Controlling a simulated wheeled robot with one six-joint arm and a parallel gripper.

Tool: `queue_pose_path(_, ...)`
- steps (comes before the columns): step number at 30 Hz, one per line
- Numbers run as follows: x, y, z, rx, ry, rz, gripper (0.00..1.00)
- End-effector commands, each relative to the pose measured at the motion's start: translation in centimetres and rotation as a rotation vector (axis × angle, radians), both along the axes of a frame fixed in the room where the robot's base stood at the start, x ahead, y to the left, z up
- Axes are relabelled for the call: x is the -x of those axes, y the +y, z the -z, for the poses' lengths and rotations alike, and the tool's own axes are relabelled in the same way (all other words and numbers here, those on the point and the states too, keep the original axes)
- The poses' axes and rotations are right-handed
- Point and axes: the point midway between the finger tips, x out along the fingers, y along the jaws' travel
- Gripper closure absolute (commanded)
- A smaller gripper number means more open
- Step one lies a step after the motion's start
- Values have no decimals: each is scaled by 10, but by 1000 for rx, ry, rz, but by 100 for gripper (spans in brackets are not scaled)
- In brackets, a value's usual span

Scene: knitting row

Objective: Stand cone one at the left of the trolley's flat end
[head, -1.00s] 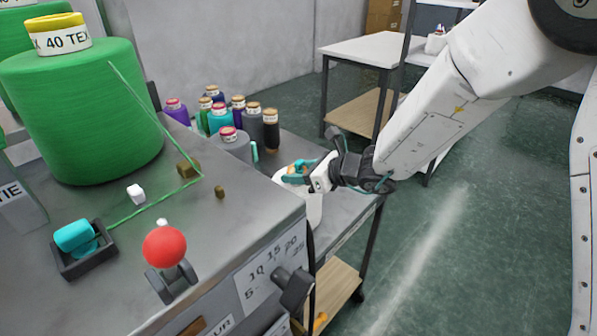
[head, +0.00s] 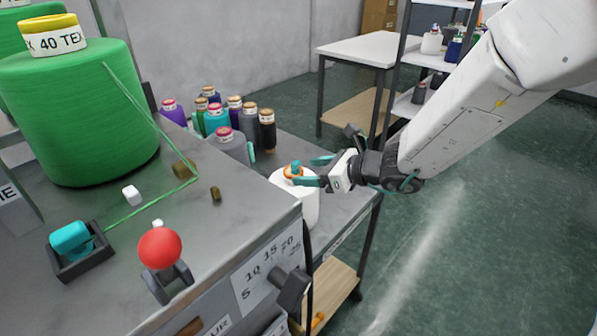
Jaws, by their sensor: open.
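A white cone (head: 303,203) with an orange ring and a teal tip stands upright on the trolley's grey top (head: 345,185), at the near end. The grey machine in front hides its lower left part. No number can be read on it, so I cannot tell from marks that it is cone one. My gripper (head: 311,171) reaches in from the right with its teal fingers spread at the cone's top. One finger lies past the tip and the other in front of it. I cannot tell whether a finger still touches the cone.
The grey machine (head: 215,240) with a red ball knob (head: 160,248) and big green cone (head: 75,110) fills the left. A white table (head: 365,50) and shelf stand behind.

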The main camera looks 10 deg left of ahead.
Motion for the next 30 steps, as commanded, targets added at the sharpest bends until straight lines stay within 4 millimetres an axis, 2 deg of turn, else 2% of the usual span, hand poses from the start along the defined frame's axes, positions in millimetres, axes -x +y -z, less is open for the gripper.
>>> queue_pose_path(3, 7, -24, -11, -1, -2, 4, 34)
queue_pose_path(9, 17, -51, -22, -1, -1, 3, 34)
queue_pose_path(14, 20, -59, -26, -1, 0, 1, 34)
queue_pose_path(23, 25, -61, -31, 8, -21, -21, 34)
queue_pose_path(26, 41, -67, -50, 47, -109, -110, 34)
queue_pose_path(29, 75, -82, -77, 131, -266, -277, 34)
queue_pose_path(30, 92, -91, -87, 177, -340, -360, 34)
